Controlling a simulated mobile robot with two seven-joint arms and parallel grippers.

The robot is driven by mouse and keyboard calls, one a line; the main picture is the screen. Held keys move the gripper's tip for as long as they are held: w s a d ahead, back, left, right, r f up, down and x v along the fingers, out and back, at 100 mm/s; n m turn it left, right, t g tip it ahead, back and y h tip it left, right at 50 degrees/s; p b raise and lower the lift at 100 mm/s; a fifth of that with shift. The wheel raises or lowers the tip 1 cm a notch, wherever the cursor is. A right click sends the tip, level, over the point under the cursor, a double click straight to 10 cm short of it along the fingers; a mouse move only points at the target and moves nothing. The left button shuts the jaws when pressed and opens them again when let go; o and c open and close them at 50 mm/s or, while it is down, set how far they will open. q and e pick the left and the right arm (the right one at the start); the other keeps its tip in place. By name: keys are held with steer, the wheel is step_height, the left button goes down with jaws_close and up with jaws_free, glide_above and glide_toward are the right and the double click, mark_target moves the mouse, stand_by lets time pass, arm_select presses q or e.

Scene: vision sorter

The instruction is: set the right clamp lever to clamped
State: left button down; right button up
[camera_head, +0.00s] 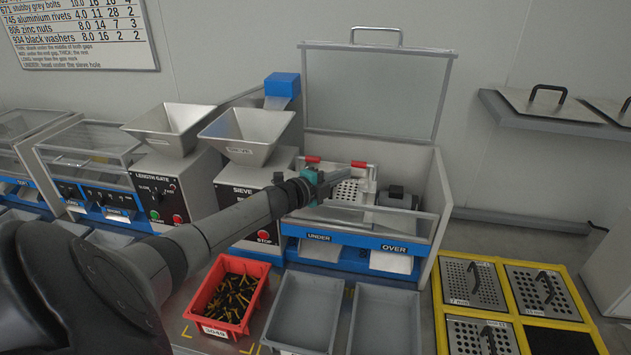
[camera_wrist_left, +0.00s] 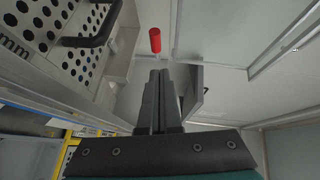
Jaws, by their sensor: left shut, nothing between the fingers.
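The right clamp lever (camera_head: 358,164) has a red handle and sits at the back of the sieve machine's open chamber. The left clamp lever (camera_head: 313,159), also red, is to its left. My left gripper (camera_head: 338,176) reaches into the chamber, shut and empty, close to the right lever. In the left wrist view, one red lever handle (camera_wrist_left: 155,40) stands just beyond the shut fingertips (camera_wrist_left: 158,76), with a small gap visible in the picture. I cannot tell for sure whether the lever is clamped. My right gripper is not in view.
The chamber's clear lid (camera_head: 375,95) stands open behind. A perforated sieve plate (camera_head: 346,190) with a dark handle (camera_wrist_left: 92,30) lies inside, and a grey motor (camera_head: 397,197) is at right. A red bin (camera_head: 208,310) of parts and grey bins (camera_head: 305,310) stand in front.

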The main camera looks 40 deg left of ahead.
arm_select(q)
steer(key=s, duration=0.2)
steer(key=s+a, duration=0.1)
steer(key=s, duration=0.1)
steer(key=s+a, duration=0.1)
steer(key=shift+s+r+p, duration=0.25)
steer(key=shift+s+p, duration=0.1)
steer(key=shift+s, duration=0.05)
steer(key=shift+s+a+r, duration=0.1)
steer(key=shift+s+a, duration=0.05)
steer(key=shift+s, duration=0.45)
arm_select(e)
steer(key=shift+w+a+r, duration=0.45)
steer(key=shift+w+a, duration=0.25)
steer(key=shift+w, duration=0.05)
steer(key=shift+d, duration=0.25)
